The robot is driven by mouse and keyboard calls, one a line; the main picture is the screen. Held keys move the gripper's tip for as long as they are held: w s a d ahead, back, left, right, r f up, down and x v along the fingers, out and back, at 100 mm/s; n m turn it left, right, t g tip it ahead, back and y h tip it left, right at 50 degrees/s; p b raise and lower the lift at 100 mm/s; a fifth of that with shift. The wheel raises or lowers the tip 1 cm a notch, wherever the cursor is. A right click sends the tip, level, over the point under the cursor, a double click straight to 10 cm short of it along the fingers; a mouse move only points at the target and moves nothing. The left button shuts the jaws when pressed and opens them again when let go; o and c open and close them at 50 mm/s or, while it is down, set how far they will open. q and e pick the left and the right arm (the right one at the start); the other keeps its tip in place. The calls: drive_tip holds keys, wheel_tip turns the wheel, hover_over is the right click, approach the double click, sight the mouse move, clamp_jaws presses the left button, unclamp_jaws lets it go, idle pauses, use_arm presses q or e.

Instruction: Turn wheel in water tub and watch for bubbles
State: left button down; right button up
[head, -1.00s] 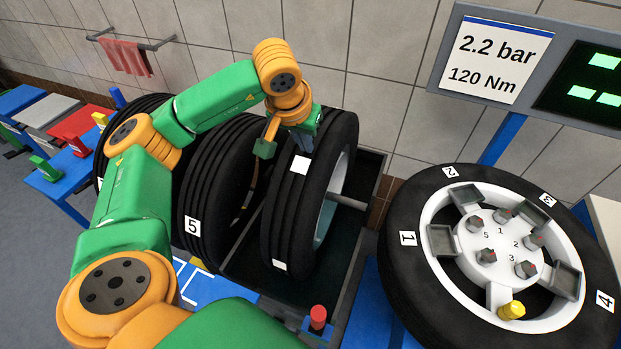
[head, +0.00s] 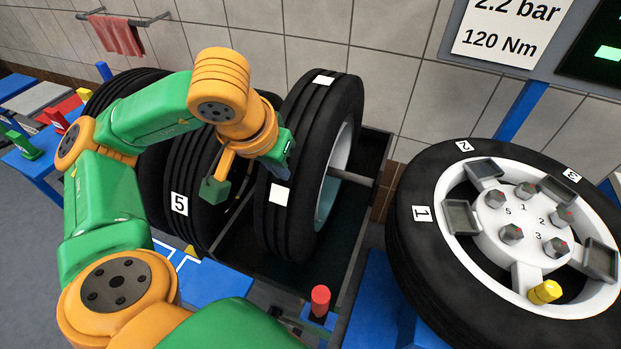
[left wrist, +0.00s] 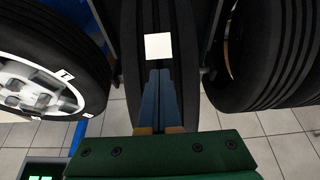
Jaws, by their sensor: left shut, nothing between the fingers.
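A black wheel (head: 300,215) with white patches on its tread stands upright on a metal axle in a dark water tub (head: 352,262). One patch (head: 280,193) is just below my left gripper (head: 285,172), and another is at the top of the tyre. My left gripper is shut and empty, its fingertips at the tread; whether they touch it I cannot tell. In the left wrist view the blue fingers (left wrist: 160,90) point along the tread at a white patch (left wrist: 158,46). No bubbles are visible. My right gripper is out of view.
A tyre marked 5 (head: 186,180) stands close left of the tub. A numbered wheel with a white rim (head: 500,220) lies tilted at right, below a 2.2 bar sign (head: 500,30). A red-topped post (head: 320,298) stands at the tub's near end.

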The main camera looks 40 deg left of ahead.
use_arm(q)
drive_tip(key=shift+s+d+f, duration=0.1)
drive_tip(key=shift+s+f, duration=0.2)
drive_tip(key=shift+f, duration=0.15)
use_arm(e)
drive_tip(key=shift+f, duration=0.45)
use_arm(q)
drive_tip(key=shift+r, duration=0.15)
drive_tip(key=s+r+b, duration=0.1)
drive_tip(key=s+b, duration=0.1)
drive_tip(key=s, duration=0.1)
wheel_tip(320, 180, up, 10)
drive_tip(key=p, duration=1.8)
hover_over(322, 85)
drive_tip(key=s, duration=0.2)
drive_tip(key=shift+d+r, duration=0.15)
drive_tip(key=shift+d, duration=0.05)
drive_tip(key=shift+f+b, duration=0.2)
drive_tip(key=shift+b, duration=0.1)
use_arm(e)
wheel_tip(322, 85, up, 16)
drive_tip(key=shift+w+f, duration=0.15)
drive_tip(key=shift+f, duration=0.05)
